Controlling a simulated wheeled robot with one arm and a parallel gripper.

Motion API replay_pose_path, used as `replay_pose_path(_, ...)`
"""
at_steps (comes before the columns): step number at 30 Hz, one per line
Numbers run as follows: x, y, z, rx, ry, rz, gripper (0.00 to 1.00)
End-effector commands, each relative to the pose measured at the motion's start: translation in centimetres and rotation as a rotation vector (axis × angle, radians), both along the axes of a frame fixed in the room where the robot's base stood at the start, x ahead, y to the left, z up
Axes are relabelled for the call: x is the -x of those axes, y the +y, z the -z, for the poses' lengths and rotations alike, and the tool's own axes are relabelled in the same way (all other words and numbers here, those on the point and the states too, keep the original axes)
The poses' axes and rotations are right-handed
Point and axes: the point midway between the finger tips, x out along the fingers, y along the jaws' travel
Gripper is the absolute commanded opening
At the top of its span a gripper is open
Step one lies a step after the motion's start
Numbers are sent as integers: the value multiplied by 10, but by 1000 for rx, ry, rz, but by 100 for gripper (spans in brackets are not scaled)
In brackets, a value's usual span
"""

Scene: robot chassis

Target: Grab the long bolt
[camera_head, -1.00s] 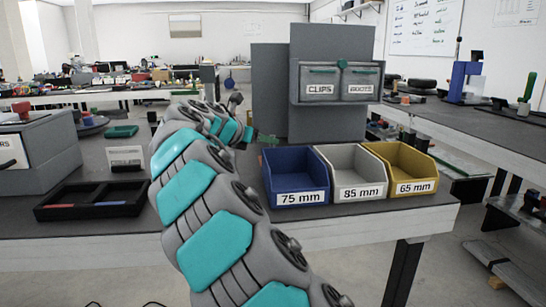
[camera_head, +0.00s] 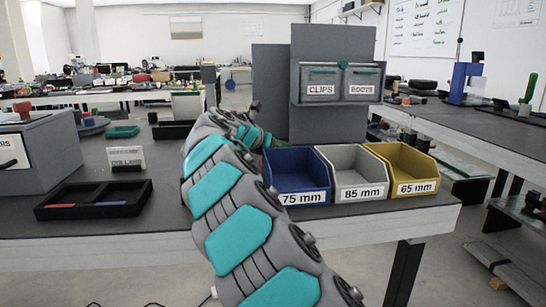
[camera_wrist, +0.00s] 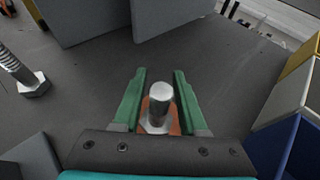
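In the wrist view, my gripper (camera_wrist: 158,98) has two green fingers that stand apart. A smooth, round-topped metal bolt or pin (camera_wrist: 160,96) stands between them, with a visible gap on each side. An orange-brown part shows around its lower end, which the gripper body partly hides. A threaded silver bolt (camera_wrist: 18,72) with a hex head at its lower end is at the left edge, cut off by the frame. I cannot tell which is longer. In the head view, my arm hides most of the gripper and both bolts.
Blue 75 mm (camera_head: 299,170), grey 85 mm (camera_head: 359,194) and yellow 65 mm (camera_head: 414,187) bins stand right of my arm. A grey panel (camera_head: 331,120) holding clips and boots bins rises behind. A black divided tray (camera_head: 93,200) lies on the left.

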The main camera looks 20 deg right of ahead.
Motion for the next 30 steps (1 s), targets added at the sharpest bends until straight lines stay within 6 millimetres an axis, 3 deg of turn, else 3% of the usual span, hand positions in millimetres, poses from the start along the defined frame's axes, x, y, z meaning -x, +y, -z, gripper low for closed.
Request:
replay_pose_path(2,0,0,0,0,0,0,31)
replay_pose_path(10,0,0,0,0,0,0,1)
replay_pose_path(30,0,0,-1,0,0,0,0)
